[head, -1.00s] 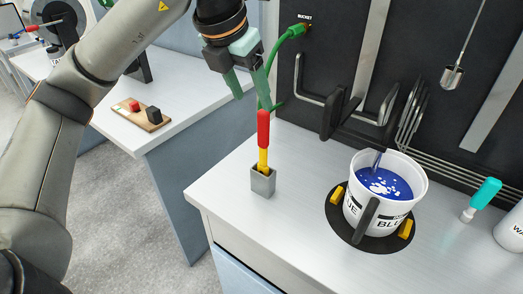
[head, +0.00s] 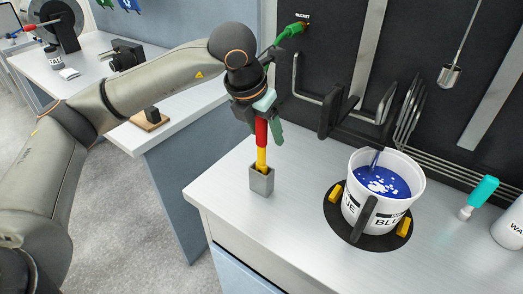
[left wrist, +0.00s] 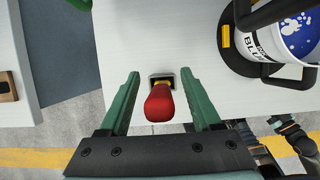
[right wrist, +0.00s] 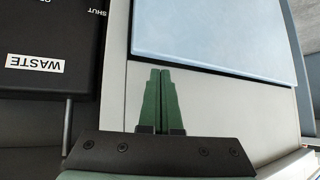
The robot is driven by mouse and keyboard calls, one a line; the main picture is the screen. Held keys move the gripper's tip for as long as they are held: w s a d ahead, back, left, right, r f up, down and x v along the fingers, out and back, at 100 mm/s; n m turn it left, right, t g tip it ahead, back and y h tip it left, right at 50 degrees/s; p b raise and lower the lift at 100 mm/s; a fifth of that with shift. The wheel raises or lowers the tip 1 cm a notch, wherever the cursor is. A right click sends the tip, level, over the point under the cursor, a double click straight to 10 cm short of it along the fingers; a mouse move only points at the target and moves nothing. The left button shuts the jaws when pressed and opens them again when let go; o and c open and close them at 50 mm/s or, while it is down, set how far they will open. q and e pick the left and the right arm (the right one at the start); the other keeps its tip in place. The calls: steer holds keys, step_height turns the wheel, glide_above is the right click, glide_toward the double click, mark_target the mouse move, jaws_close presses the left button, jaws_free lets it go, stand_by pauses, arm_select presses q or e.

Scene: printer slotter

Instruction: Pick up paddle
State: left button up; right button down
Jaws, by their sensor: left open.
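The paddle (head: 261,146) has a red handle and a yellow lower part. It stands upright in a small grey square holder (head: 261,181) near the counter's left edge. My left gripper (head: 263,126) is open, with its green fingers around the top of the red handle. In the left wrist view the red handle (left wrist: 159,103) lies between the two spread fingers (left wrist: 160,92), with a gap on each side. My right gripper (right wrist: 161,98) shows only in the right wrist view, with its green fingers together and nothing visible between them.
A white bucket of blue liquid (head: 404,163) stands on a black round base (head: 335,209) to the right. A teal-handled tool (head: 483,192) is farther right. A black panel with racks (head: 300,95) rises behind. A side table (head: 174,134) stands at left.

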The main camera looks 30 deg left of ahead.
arm_select(q)
jaws_close()
stand_by(0.4)
